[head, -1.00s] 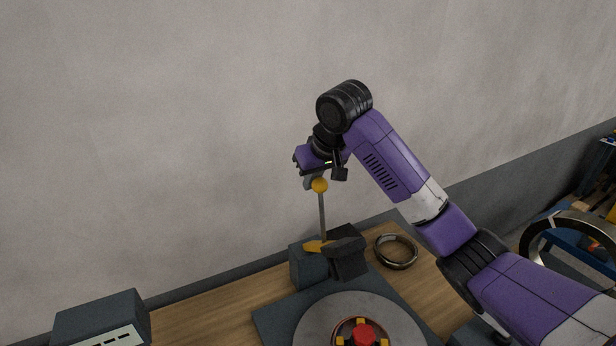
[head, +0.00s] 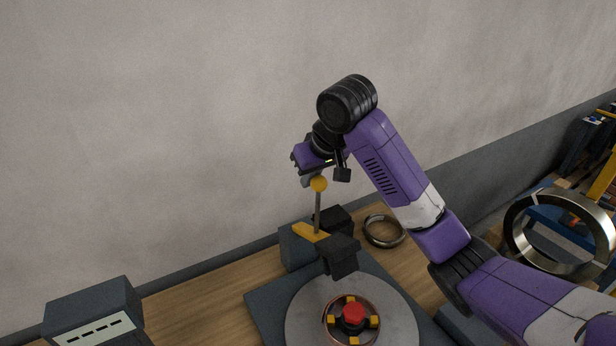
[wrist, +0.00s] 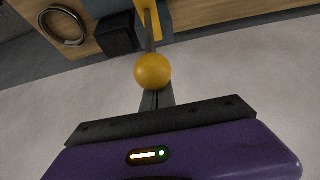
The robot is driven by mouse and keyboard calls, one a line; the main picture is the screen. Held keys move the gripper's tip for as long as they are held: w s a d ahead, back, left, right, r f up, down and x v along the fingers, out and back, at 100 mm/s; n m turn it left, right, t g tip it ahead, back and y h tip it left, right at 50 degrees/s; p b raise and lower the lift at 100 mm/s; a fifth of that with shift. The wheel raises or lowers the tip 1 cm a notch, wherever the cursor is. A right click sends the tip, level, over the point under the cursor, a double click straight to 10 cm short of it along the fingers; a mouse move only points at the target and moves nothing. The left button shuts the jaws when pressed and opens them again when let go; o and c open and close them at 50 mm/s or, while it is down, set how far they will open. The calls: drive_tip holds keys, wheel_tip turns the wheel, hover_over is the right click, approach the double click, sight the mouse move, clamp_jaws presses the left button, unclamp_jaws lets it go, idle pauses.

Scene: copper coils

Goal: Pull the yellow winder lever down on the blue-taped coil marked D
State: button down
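The winder lever is a thin grey rod with a yellow ball knob (head: 318,184) on top. Its lower end meets a yellow arm (head: 310,232) with a black block (head: 340,258) tilted over the turntable. My gripper (head: 309,178) is at the knob, pointing down. In the wrist view the knob (wrist: 153,71) sits at the tips of the fingers (wrist: 156,98), which look closed together, not around it. I cannot tell if they touch. A copper-coloured ring (head: 327,325) surrounds the red-centred hub. No blue tape or D mark is visible.
The grey round turntable (head: 300,325) lies on a dark base plate on the wooden bench. A metal ring (head: 384,231) lies behind it; a dark control box (head: 95,310) stands at left. A large ring (head: 515,235) stands at right. The wall is behind.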

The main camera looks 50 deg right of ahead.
sight(319, 206)
drive_tip(key=shift+s+a+f+b, duration=0.15)
drive_tip(key=shift+s+a+f, duration=0.1)
drive_tip(key=shift+s+f, duration=0.45)
drive_tip(key=shift+s+a+f+b, duration=0.25)
drive_tip(key=shift+s+f, duration=0.15)
drive_tip(key=shift+s, duration=0.65)
drive_tip(key=shift+s+a+f+b, duration=0.1)
drive_tip(key=shift+s+a+f, duration=0.15)
drive_tip(key=shift+s+f, duration=0.45)
drive_tip(key=shift+s+r, duration=0.15)
drive_tip(key=shift+s+a+f, duration=0.15)
drive_tip(key=shift+s+f, duration=0.35)
drive_tip(key=shift+f, duration=0.1)
drive_tip(key=shift+s+a+f, duration=0.15)
drive_tip(key=shift+s+f, duration=0.35)
drive_tip(key=shift+f, duration=0.1)
drive_tip(key=shift+r, duration=0.15)
